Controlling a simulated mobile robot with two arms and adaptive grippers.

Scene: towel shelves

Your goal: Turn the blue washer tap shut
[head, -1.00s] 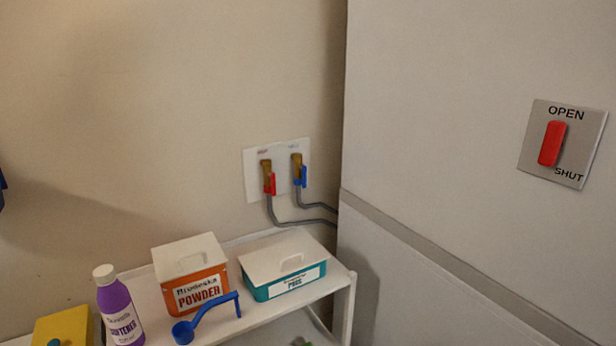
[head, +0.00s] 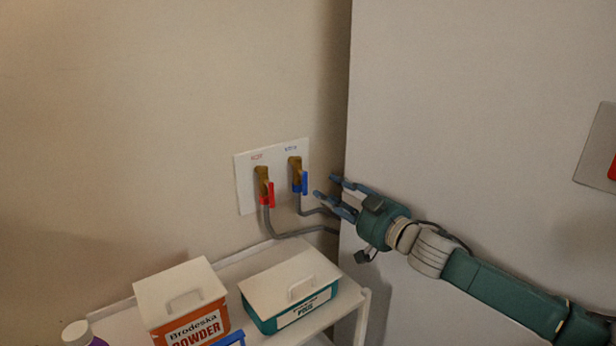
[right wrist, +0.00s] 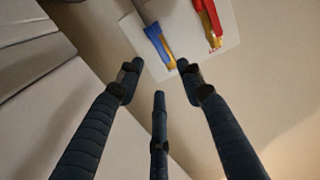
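The blue washer tap (head: 302,182) has a brass body and a blue lever that hangs down, on a white wall plate (head: 246,186). It also shows in the right wrist view (right wrist: 155,40), at the top. The red tap (head: 268,190) is to its left. My right gripper (head: 325,186) is open and empty. Its fingers point toward the blue tap from the right and look apart from it. In the right wrist view the spread fingers (right wrist: 160,78) show below the blue lever with nothing between them. My left gripper is not in view.
Grey hoses (head: 290,232) run from the taps to the right. A shelf (head: 362,300) below holds a powder box (head: 180,290) and a teal box with a white lid (head: 290,285). A tall grey panel (head: 460,120) stands right of the taps, with a switch plate (head: 600,150).

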